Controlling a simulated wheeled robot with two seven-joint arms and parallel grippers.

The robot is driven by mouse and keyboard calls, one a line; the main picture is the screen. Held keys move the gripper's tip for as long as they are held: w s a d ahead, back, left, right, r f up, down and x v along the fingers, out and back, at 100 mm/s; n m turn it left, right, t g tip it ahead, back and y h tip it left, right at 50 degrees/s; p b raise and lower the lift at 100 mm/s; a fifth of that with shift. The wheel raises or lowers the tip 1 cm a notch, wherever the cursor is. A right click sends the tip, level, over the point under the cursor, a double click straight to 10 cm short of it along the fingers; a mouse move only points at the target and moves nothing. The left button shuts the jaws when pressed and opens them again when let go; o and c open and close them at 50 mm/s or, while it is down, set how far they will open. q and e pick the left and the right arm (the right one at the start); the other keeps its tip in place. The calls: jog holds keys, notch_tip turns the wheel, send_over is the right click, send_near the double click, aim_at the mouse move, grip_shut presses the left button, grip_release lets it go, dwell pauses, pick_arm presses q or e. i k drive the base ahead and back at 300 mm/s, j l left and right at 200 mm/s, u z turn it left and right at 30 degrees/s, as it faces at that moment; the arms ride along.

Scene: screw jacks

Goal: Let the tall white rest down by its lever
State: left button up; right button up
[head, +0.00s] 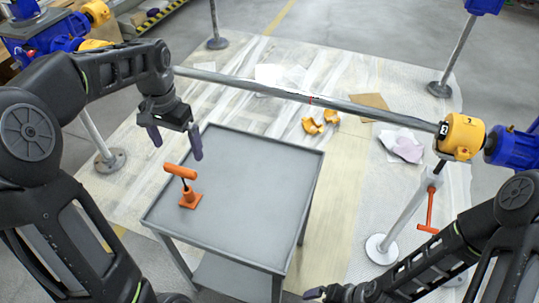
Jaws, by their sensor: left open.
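The tall white rest (403,212) stands on a round white base at the right, beyond the table. Its top reaches up near the yellow housing at the right end of the long grey bar; I cannot tell whether it touches. An orange lever (429,211) with a crossbar at its lower end hangs beside the rest's upper part. My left gripper (176,145) is open and empty above the table's back left corner, far from the rest. My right gripper (316,293) is low at the bottom edge, partly cut off, and its jaws are unclear.
A grey table (255,190) stands in front, with an orange T-handled tool (188,188) on its left; the rest of its top is clear. The grey bar (310,99) spans behind it to the yellow housing (462,135) and blue motor (512,147). Orange pieces (313,126) and sheets lie on the floor.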

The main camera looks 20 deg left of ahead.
aim_at(431, 190)
jog(key=z, duration=1.05)
